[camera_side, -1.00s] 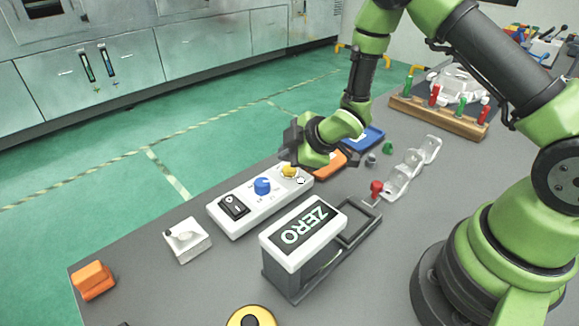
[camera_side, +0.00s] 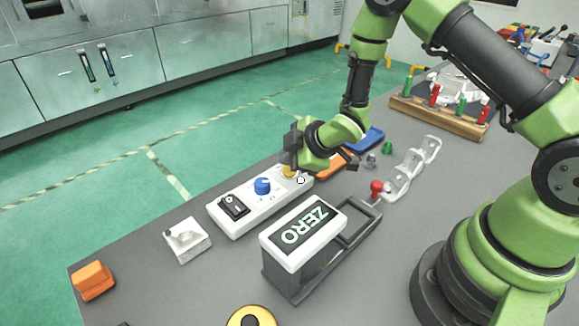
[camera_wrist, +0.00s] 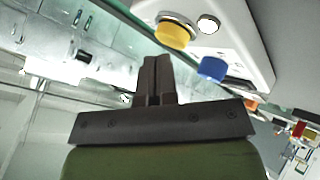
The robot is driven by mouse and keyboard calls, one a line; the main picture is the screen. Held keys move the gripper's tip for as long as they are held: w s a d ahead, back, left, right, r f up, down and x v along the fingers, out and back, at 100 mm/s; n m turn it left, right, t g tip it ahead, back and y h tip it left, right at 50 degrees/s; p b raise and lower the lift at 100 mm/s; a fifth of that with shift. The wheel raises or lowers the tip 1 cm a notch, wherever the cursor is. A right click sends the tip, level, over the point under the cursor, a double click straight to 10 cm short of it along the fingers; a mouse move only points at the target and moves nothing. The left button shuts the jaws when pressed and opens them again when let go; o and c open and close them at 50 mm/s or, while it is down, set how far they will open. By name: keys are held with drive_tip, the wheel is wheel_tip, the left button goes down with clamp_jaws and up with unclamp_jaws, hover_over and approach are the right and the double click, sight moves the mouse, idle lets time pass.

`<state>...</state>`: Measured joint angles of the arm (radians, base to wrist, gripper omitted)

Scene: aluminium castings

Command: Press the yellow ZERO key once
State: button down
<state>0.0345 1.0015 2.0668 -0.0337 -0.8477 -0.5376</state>
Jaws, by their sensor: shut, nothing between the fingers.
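The yellow key (camera_side: 287,171) is a round yellow cap at the far right end of a white control box (camera_side: 238,222). In the side view my gripper (camera_side: 289,160) is right at the key and partly hides it; I cannot tell whether they touch. In the wrist view the yellow key (camera_wrist: 174,32) stands on the white box face, just above and right of my shut, empty fingertips (camera_wrist: 158,60). A white stand with a dark plate reading ZERO (camera_side: 305,232) is in front of the box.
The box also carries a blue knob (camera_side: 262,186) and a black rocker switch (camera_side: 234,207). An orange tray (camera_side: 345,161) and a blue tray (camera_side: 369,137) lie behind my gripper. A red knob (camera_side: 376,187) is to the right.

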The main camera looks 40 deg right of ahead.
drive_tip(key=shift+f, duration=0.45)
idle(0.6)
drive_tip(key=shift+r, duration=0.9)
drive_tip(key=shift+r, duration=0.1)
drive_tip(key=shift+r, duration=2.4)
